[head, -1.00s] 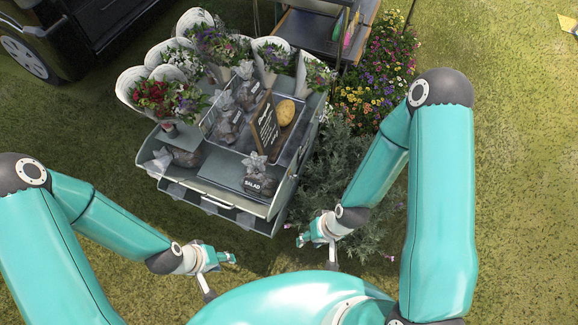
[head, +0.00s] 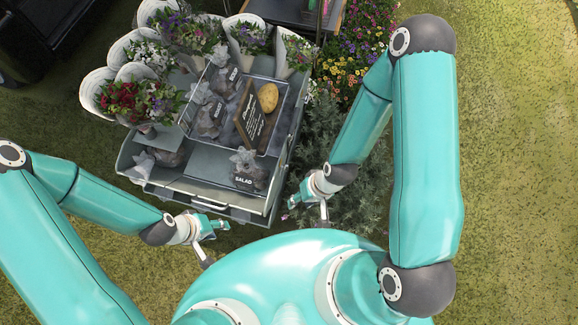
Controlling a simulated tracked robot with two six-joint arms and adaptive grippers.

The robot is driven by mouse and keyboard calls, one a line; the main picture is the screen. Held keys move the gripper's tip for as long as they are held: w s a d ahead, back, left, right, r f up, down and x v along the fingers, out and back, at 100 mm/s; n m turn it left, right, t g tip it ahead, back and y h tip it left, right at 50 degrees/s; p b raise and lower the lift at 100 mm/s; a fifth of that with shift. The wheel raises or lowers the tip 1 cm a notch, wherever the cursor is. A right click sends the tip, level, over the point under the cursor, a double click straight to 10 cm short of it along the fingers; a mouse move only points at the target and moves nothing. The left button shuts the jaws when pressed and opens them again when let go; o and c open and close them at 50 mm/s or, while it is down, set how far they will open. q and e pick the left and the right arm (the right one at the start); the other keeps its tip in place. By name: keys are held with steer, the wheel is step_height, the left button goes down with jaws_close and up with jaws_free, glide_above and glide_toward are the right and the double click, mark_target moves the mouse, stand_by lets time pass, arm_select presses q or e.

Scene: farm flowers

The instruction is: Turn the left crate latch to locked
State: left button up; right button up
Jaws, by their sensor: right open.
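The grey crate (head: 186,186) stands ahead of me, with a pale handle bar on its near side. I cannot make out the left latch or which way it is turned. My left gripper (head: 222,226) is just below the crate's near side, apart from it, and too small to tell open from shut. My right gripper (head: 295,202) is beside the crate's near right corner, open and empty.
Wrapped bouquets (head: 140,98) stand along the crate's left and back. Salad bags (head: 246,172), a small sign (head: 250,118) and a potato-like yellow item (head: 268,97) sit in it. Bushy plants (head: 335,145) crowd its right side. Grass (head: 60,120) is open at the left.

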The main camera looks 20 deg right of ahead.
steer(key=d+f+m+b, duration=0.1)
steer(key=f+b, duration=0.1)
steer(key=s+d+f+m+g+b, duration=0.1)
steer(key=f, duration=0.1)
steer(key=s+d+f+b, duration=0.1)
steer(key=f+b, duration=0.1)
steer(key=f, duration=0.1)
steer(key=shift+m+g+b, duration=0.3)
steer(key=shift+m, duration=0.1)
steer(key=m+t+y+b, duration=1.1)
steer(key=m+b, duration=0.9)
steer(key=b, duration=0.6)
glide_toward(285, 167)
steer(key=b+x, duration=0.1)
steer(key=x, duration=0.1)
steer(key=f+b+x, duration=0.1)
steer(key=x, duration=0.2)
steer(key=b+x, duration=0.1)
steer(key=x, duration=0.2)
steer(key=shift+w+f, duration=0.15)
steer(key=shift+w, duration=0.25)
jaws_close()
